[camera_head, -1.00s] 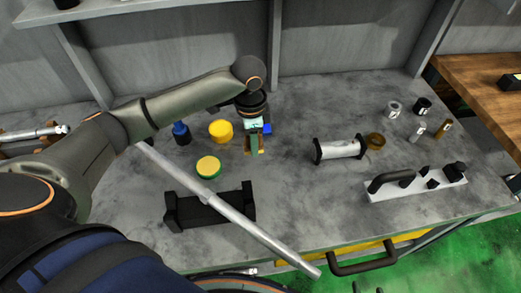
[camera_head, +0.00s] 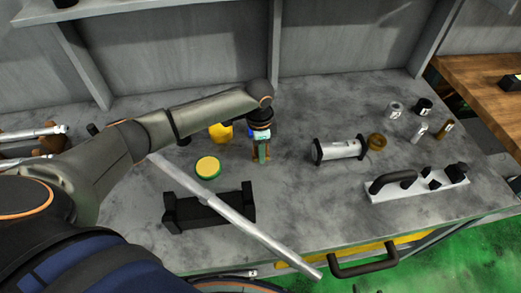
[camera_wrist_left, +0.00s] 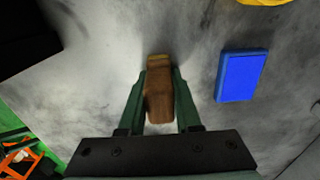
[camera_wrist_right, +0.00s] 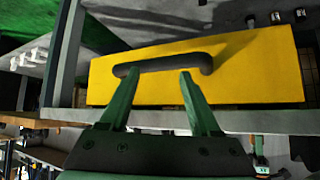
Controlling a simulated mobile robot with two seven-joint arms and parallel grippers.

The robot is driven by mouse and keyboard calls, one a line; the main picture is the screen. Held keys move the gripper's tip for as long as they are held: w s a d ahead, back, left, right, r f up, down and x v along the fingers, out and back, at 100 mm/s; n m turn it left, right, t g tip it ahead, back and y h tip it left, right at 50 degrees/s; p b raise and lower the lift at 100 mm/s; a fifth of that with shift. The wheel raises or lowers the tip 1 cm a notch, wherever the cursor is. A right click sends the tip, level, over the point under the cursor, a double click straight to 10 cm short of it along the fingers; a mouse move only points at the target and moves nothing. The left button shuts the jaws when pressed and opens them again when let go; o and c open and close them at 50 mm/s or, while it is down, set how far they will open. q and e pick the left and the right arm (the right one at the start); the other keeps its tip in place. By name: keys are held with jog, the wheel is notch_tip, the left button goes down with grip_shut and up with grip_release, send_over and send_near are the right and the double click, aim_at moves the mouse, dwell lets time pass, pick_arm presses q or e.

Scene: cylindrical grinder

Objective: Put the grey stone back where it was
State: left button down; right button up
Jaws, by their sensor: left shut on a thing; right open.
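My left gripper (camera_head: 261,158) is shut on a brown block (camera_wrist_left: 159,97), low at the bench top. In the left wrist view the block sits between the two green fingers (camera_wrist_left: 160,98). A blue block (camera_wrist_left: 242,76) lies flat on the bench to the right of the fingers; in the head view the gripper mostly hides it. I cannot pick out a grey stone in any view. My right gripper (camera_wrist_right: 158,77) is open and empty, with its fingertips at the black handle (camera_wrist_right: 163,63) of a yellow drawer (camera_wrist_right: 245,75); the head view does not show it.
A long silver shaft (camera_head: 235,217) lies across a black holder (camera_head: 185,212). A green-and-yellow tin (camera_head: 208,168) and a yellow tin (camera_head: 221,132) are left of the left gripper.

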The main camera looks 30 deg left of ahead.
pick_arm(q)
jog(key=shift+f, duration=0.1)
jog(key=c, duration=0.6)
grip_release()
notch_tip(320, 180, up, 12)
jog(key=shift+a+r+p, duration=0.1)
jog(key=shift+r+p, duration=0.05)
jog(key=shift+p, duration=0.2)
jog(key=shift+s, duration=0.1)
